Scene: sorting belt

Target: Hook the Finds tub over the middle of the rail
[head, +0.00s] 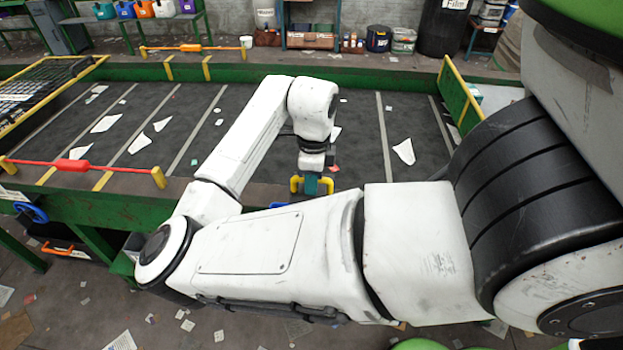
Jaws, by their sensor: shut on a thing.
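My gripper (312,176) points down at the near edge of the belt, in the middle of the picture. It is shut on a yellow handle-like piece (296,184) whose ends show on both sides of the jaws. I take this for part of the Finds tub; no label can be read. A teal part shows between the yellow ends, and a bit of blue (278,204) shows just below left. My forearm hides the rest of it and the rail below. I cannot tell whether the held thing touches the rail.
The green-sided belt (115,208) carries scattered scraps. A red bar on yellow posts (75,165) stands at its near left. A blue handle (31,212) and an orange handle (57,249) show below the left edge. Several coloured tubs (144,9) stand at the back left.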

